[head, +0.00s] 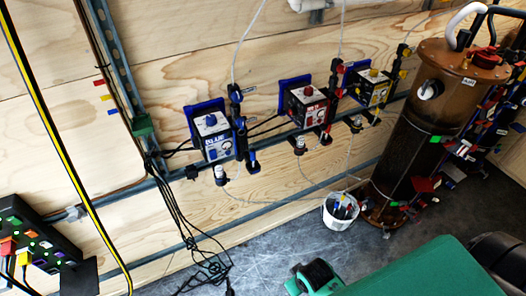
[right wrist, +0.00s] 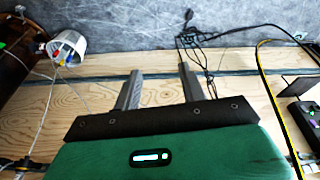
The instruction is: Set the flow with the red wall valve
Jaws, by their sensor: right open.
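On the plywood wall in the head view hangs a red-marked white box (head: 307,103) with a red knob on top and a blue plate behind it. Small red and black fittings stand beside it, one at its upper right (head: 338,70); which of these is the red wall valve is hard to tell at this size. My right gripper (right wrist: 160,72) shows in the right wrist view with its two grey fingers apart and nothing between them. The red-marked box is not clearly seen there. My left gripper is in neither view.
A blue-marked box (head: 212,132) and a yellow-marked box (head: 371,87) flank the red one. A brown cylinder (head: 405,145) stands at the right, with a white bucket (head: 341,209) beside it. Black cables (head: 190,235) hang down to the grey floor. A black panel (head: 35,240) is at lower left.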

